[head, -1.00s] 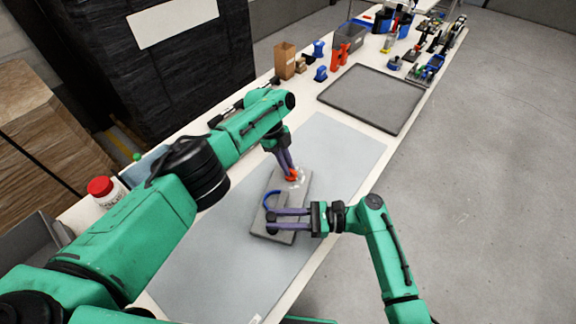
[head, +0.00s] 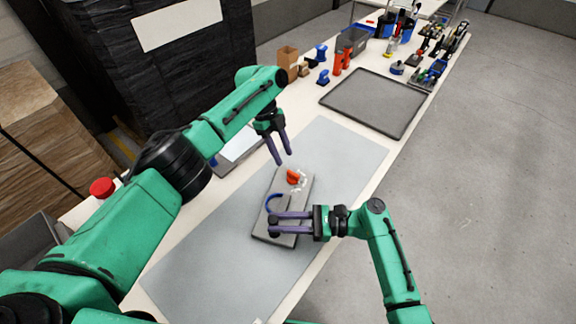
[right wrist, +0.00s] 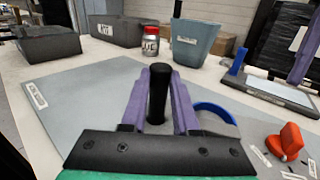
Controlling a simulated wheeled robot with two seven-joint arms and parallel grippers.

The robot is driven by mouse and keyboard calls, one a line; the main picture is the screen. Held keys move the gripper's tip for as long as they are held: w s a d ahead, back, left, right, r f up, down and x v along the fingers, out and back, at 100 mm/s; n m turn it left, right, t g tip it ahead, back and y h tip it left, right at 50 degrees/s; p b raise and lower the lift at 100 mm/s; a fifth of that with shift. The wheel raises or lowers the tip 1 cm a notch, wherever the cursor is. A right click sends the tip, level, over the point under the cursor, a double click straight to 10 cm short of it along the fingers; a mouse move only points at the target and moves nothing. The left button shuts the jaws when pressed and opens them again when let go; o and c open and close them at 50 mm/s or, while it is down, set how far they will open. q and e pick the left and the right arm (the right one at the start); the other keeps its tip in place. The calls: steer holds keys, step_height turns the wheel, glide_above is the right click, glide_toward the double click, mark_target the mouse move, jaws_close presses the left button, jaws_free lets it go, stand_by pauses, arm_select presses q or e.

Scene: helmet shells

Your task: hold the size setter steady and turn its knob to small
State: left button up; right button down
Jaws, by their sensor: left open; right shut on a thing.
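The size setter (head: 268,239) is a grey plate lying on the grey mat, with an orange-red knob (head: 293,177), a blue arc (head: 273,199) and a black upright post. White labels lie around the knob, too small to read. My right gripper (head: 273,224) is shut on the black post (right wrist: 159,85), seen between its purple fingers in the right wrist view. My left gripper (head: 280,158) is open and empty, above and behind the knob, apart from it. The knob (right wrist: 285,141) also shows at the right of the right wrist view, its ridge standing up.
A dark empty tray (head: 375,101) lies farther along the bench. In the right wrist view a grey-blue bin (right wrist: 193,42) and a red-capped jar (right wrist: 150,42) stand behind. The mat (head: 208,258) around the setter is clear.

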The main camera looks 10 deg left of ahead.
arm_select(q)
steer(key=v, duration=0.5)
steer(key=shift+a+r, duration=0.1)
steer(key=shift+r, duration=0.1)
steer(key=o, duration=0.4)
steer(key=shift+o, duration=1)
steer(key=n+t+y, duration=0.2)
steer(key=n+y, duration=0.2)
steer(key=n, duration=1.4)
glide_above(293, 173)
step_height(293, 173, down, 11)
jaws_close()
